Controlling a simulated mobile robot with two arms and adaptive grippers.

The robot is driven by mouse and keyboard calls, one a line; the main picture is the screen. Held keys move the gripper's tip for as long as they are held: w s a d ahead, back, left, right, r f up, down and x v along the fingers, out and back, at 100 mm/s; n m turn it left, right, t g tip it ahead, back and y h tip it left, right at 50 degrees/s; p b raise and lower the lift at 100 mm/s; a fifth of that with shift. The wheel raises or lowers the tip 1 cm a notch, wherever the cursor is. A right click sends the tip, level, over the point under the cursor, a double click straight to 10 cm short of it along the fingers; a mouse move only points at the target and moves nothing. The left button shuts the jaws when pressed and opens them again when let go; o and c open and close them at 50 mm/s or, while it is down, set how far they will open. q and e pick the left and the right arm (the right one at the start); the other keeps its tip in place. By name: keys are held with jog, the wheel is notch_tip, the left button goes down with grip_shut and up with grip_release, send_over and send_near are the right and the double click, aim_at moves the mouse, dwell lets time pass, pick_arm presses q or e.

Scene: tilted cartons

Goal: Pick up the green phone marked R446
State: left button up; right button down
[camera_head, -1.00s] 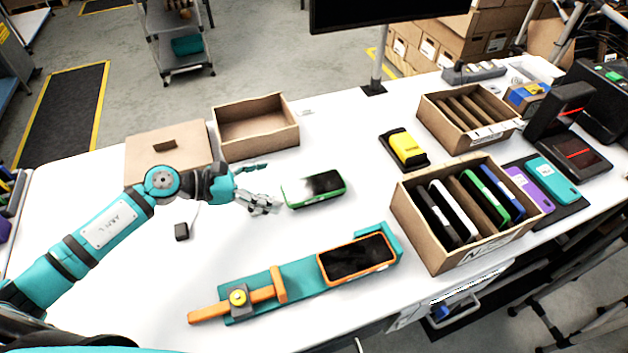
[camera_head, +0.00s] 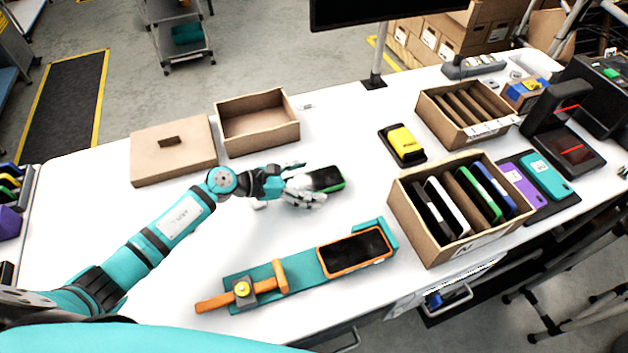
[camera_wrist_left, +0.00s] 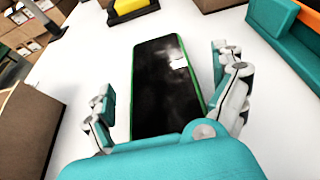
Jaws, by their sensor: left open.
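A green-edged phone (camera_head: 326,179) with a dark, glossy screen lies face up on the white table in the head view. No R446 marking is readable on it. My left gripper (camera_head: 306,184) is open at its left end, with the fingers partly covering that end. In the left wrist view, the phone (camera_wrist_left: 165,85) lies between the two open fingers of my left gripper (camera_wrist_left: 168,108). The fingers look apart from its sides, and the palm hides its near end. My right gripper is in neither view.
A teal fixture (camera_head: 303,271) holds an orange-edged phone (camera_head: 357,251) in front. A carton (camera_head: 435,222) of upright phones, one green, stands right. A yellow device (camera_head: 405,142) lies behind the phone. An empty open box (camera_head: 258,142) and a flat brown lid (camera_head: 174,158) lie back left.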

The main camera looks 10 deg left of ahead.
pick_arm(q)
jog(key=c, duration=1.4)
jog(key=shift+o, duration=0.2)
jog(key=shift+r, duration=0.1)
